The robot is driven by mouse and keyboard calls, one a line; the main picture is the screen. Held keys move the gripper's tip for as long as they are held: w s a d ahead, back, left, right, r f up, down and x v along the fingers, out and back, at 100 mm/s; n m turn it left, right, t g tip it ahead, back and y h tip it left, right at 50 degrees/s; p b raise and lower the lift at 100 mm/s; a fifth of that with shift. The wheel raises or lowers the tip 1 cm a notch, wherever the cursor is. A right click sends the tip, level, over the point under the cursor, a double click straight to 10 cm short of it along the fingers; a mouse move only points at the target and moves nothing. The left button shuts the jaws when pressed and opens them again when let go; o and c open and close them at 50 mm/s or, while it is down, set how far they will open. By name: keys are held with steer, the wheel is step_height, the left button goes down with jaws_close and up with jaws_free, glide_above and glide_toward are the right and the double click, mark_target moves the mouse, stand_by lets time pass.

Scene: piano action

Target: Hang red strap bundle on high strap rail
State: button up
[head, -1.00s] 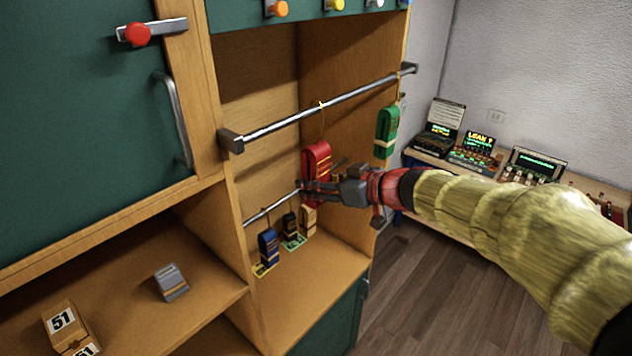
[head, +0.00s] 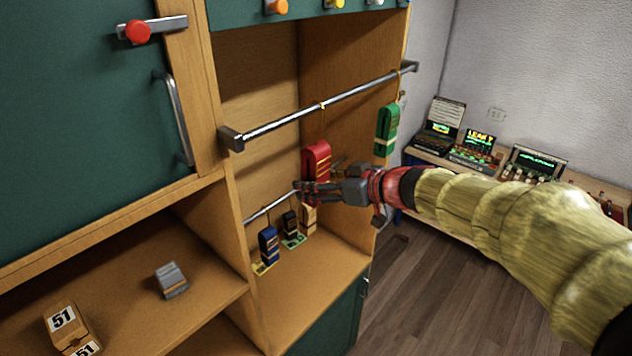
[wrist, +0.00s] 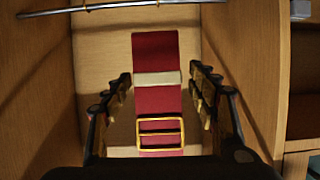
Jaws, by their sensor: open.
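The red strap bundle (head: 316,158) is upright below the high strap rail (head: 350,96), in the open cabinet bay. A small yellow ring (head: 322,105) is on the rail above it; I cannot make out a cord joining them. My gripper (head: 308,187) is at the bundle's lower part. In the wrist view, the red strap bundle (wrist: 157,60), with a pale band and gold buckle, stands between the spread fingers of my gripper (wrist: 163,85). Gaps show on both sides near the fingertips. The high rail (wrist: 110,7) crosses the top left there. The bundle's lower end is hidden.
A green strap bundle (head: 387,130) hangs from the rail's right end. A lower rail (head: 270,207) has blue (head: 268,246), black (head: 290,224) and tan (head: 309,218) bundles near it. Cabinet side walls flank the bay. A grey box (head: 171,280) sits on the left shelf.

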steer(key=v, duration=1.1)
steer(key=w+d+m+t+h, duration=0.2)
steer(key=w+d+t+h, duration=0.15)
steer(key=d, duration=0.35)
steer(key=w+d+m+t+h, duration=0.1)
steer(key=w+d+t+h, duration=0.15)
steer(key=d+h, duration=0.4)
steer(key=s+d+f+m+g+h+b, duration=0.1)
steer(key=s+d+f+m+h+b, duration=0.15)
steer(key=d+f, duration=0.45)
steer(key=s+d+f+m+g+h+b, duration=0.1)
steer(key=s+d+f+m+g+b, duration=0.2)
steer(key=s+f, duration=0.5)
steer(key=s+d+f+m+g+h+b, duration=0.1)
steer(key=s+f+g+b, duration=0.2)
steer(key=s+f+b, duration=0.5)
steer(key=s+a+f+y+b, duration=0.2)
steer(key=s+a+f+b, duration=0.2)
steer(key=s+f+b, duration=0.3)
steer(key=s+a+f+g+y+b, duration=0.1)
steer(key=s+a+f+b, duration=0.4)
steer(key=f, duration=0.5)
steer(key=s+m+y+b, duration=0.1)
steer(key=s+b, duration=0.1)
steer(key=shift+s+a+f+g+b, duration=0.2)
steer(key=shift+s+g+b, duration=0.1)
steer(key=shift+b, duration=0.05)
